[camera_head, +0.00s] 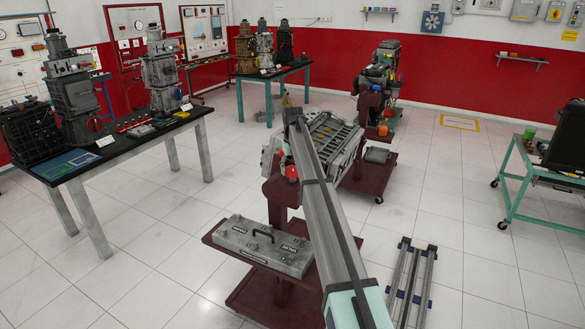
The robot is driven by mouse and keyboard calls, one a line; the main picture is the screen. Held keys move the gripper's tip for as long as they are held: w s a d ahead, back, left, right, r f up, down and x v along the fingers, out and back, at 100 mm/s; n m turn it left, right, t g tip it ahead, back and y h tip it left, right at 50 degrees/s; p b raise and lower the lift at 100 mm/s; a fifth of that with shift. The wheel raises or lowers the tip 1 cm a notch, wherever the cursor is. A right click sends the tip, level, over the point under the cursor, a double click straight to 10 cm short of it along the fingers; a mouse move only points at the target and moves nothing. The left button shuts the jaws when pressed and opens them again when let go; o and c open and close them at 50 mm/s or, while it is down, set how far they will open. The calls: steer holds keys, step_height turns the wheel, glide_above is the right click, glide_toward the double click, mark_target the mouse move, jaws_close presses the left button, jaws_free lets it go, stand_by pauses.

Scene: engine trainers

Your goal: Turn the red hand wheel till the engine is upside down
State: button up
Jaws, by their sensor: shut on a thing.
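The engine (335,132) is mounted on a dark red wheeled stand (277,207) near the middle of the head view. It is a grey block lying tilted, with a row of openings along its upper face. A small red part, which looks like the hand wheel (291,172), shows at the near end of the engine, just left of my arm. Most of it is hidden. My arm runs from the bottom of the view up across the near end of the stand and covers part of the engine. My gripper is hidden, so its hold on the wheel cannot be seen.
A grey rail frame (411,283) is on the floor at right. A table with engine models (200,112) stands at left, a green-framed trolley (511,190) at right.

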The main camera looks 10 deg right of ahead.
mark_target(293, 168)
steer(key=shift+s+f, duration=0.15)
steer(key=shift+s, duration=0.05)
steer(key=o, duration=1.1)
steer(key=shift+w+d, duration=0.1)
steer(key=shift+o, duration=0.2)
steer(key=shift+r, duration=0.2)
steer(key=shift+w+r, duration=0.1)
steer(key=shift+r, duration=0.2)
step_height(293, 168, up, 11)
steer(key=shift+r, duration=0.1)
